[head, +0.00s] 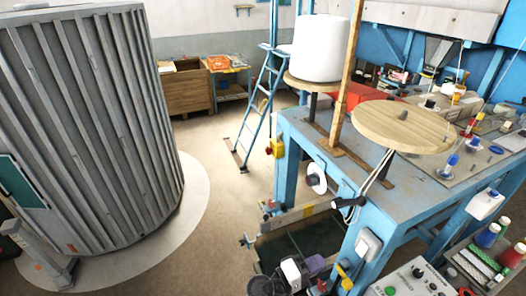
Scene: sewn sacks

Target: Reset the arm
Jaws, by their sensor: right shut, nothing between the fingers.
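My right gripper (292,270) appears small at the bottom centre of the head view, in front of the blue workbench (298,150). It is shut and holds nothing. Its outline is partly lost among the dark parts low under the bench, so its exact distance from them is unclear. My left gripper is not in view.
The bench carries a round wooden disc (405,126), a wooden post (347,75) and a white roll (321,48). A ribbed grey cylinder (95,130) stands left. A control box (418,280) is at lower right. Open floor (215,200) lies between the cylinder and bench.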

